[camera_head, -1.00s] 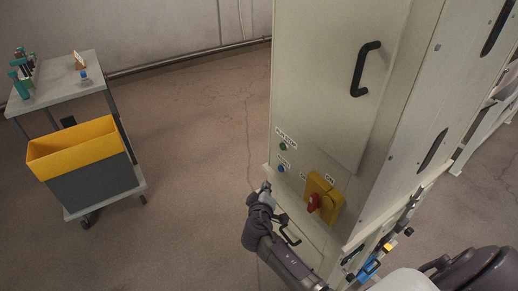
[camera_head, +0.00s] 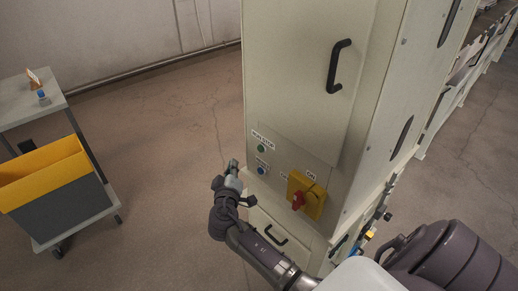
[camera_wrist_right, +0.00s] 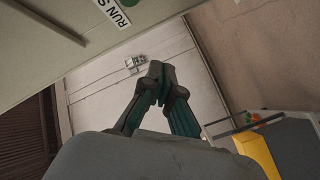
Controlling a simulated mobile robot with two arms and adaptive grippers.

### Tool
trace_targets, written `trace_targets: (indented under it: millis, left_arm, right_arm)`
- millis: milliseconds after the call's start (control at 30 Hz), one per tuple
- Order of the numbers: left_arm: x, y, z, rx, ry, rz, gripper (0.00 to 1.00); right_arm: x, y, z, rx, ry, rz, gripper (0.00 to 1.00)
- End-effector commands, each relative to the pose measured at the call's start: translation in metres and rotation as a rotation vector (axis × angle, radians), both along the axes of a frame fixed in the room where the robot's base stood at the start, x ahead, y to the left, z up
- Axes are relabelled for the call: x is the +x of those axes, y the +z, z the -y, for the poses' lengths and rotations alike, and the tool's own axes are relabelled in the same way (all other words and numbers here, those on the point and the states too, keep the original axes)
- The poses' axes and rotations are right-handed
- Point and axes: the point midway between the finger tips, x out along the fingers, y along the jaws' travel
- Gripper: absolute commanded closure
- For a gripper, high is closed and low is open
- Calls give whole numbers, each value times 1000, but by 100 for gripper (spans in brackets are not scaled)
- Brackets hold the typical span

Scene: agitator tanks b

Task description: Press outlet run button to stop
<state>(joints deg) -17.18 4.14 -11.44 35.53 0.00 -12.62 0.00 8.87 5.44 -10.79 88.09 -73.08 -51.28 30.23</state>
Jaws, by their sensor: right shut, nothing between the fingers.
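A tall cream cabinet (camera_head: 300,110) carries a green button (camera_head: 261,149) under a RUN STOP label (camera_head: 264,137). A blue button (camera_head: 262,171) sits just below, beside a yellow switch plate (camera_head: 306,195) with a red knob. My right gripper (camera_head: 233,166) is shut and empty. In the head view it appears left of the buttons, at about the blue one's height, with no visible contact. The wrist view shows its closed fingertips (camera_wrist_right: 157,75), part of the RUN label (camera_wrist_right: 116,12) and a sliver of the green button (camera_wrist_right: 128,2) at the top edge. My left gripper is out of view.
A cart (camera_head: 32,98) with a yellow-rimmed grey bin (camera_head: 62,205) stands at the left. A black door handle (camera_head: 338,66) projects from the cabinet, and a lower handle (camera_head: 276,236) is near my right arm. Open floor lies between cart and cabinet.

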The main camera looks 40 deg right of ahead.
Motion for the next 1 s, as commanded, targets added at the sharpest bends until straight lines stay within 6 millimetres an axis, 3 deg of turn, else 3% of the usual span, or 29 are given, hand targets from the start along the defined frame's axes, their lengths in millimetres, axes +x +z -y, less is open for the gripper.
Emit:
trace_targets:
  millis: [333, 500, 1000]
  left_arm:
    - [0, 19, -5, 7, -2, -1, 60]
    - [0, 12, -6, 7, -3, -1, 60]
    - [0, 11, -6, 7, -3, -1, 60]
  right_arm:
    - [4, 3, 50, -2, -2, -1, 100]
    - [5, -1, 67, 1, -1, 1, 100]
    - [6, 0, 76, 0, 0, 0, 100]
